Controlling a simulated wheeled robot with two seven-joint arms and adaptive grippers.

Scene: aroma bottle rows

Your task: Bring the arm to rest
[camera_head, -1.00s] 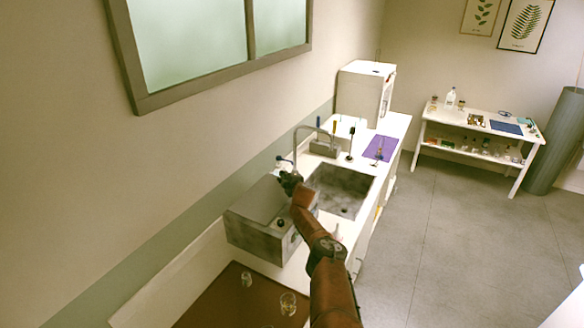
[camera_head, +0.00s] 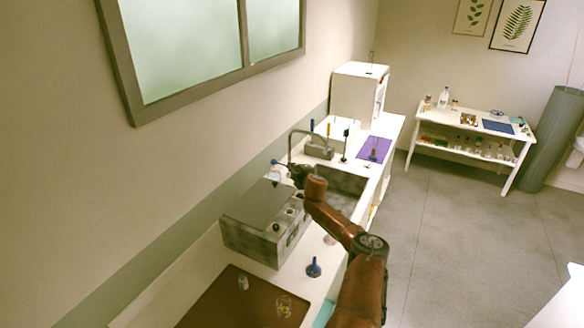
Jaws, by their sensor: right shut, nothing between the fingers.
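My right arm (camera_head: 362,275), reddish brown, comes in from the bottom right and reaches over the counter. Its dark right gripper (camera_head: 296,174) is small in the view, near the base of the faucet (camera_head: 291,146) and the left end of the sink (camera_head: 345,180). It is shut and holds nothing. I cannot tell its exact height above the counter. My left gripper is not in view.
A grey box-like device (camera_head: 262,222) stands on the counter just left of the arm. A blue funnel-shaped thing (camera_head: 314,267) stands close beside the forearm. A brown mat (camera_head: 225,305) holds glassware. Open floor (camera_head: 450,240) lies to the right.

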